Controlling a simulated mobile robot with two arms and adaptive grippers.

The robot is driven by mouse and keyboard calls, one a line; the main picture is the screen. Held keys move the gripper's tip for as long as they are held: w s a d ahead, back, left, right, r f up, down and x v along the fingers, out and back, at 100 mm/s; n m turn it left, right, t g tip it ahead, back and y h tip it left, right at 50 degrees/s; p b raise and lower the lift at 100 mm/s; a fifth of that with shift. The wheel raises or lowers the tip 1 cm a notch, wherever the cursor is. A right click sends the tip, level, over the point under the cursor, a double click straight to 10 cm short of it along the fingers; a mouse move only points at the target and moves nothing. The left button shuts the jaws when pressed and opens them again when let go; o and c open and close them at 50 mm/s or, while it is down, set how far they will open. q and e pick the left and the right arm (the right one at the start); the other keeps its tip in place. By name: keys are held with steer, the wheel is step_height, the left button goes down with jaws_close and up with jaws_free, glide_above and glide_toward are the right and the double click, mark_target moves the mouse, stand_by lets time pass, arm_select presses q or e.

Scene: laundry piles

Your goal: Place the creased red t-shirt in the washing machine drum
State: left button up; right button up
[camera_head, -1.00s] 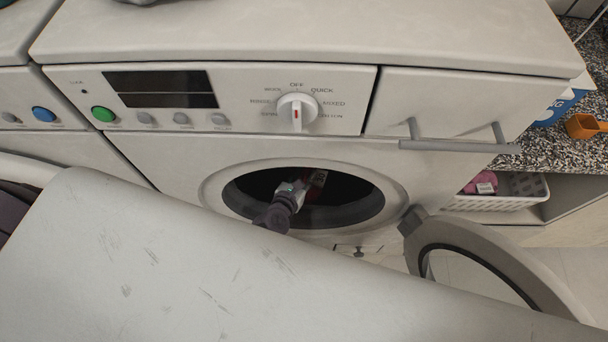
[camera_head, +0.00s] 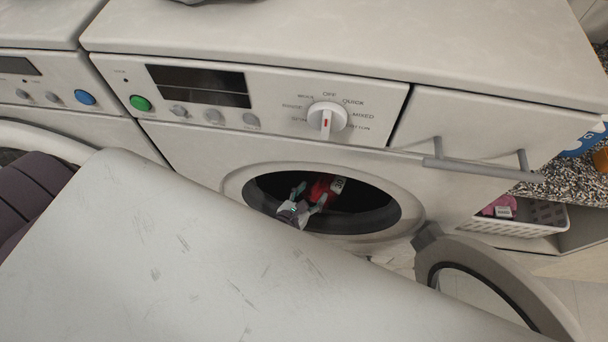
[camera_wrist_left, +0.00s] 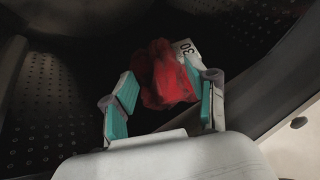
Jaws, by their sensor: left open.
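The red t-shirt (camera_head: 325,187) lies crumpled inside the dark washing machine drum (camera_head: 370,205), with a white tag marked 30 showing. It also shows in the left wrist view (camera_wrist_left: 160,75), just ahead of and partly between the fingertips. My left gripper (camera_head: 309,195) is at the drum opening, its teal-padded fingers spread apart. In the left wrist view the gripper (camera_wrist_left: 165,92) is open, and the perforated drum wall (camera_wrist_left: 45,110) is around it. The washing machine door (camera_head: 490,285) stands open at the lower right. My right gripper is not in view.
A white basket (camera_head: 535,222) with a pink item sits on a shelf to the right. A speckled counter (camera_head: 570,180) is above it. The handle bar (camera_head: 480,170) sticks out from the machine front. My large pale arm link covers the lower foreground.

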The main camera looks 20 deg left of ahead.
arm_select(q)
steer(key=shift+v, duration=2.3)
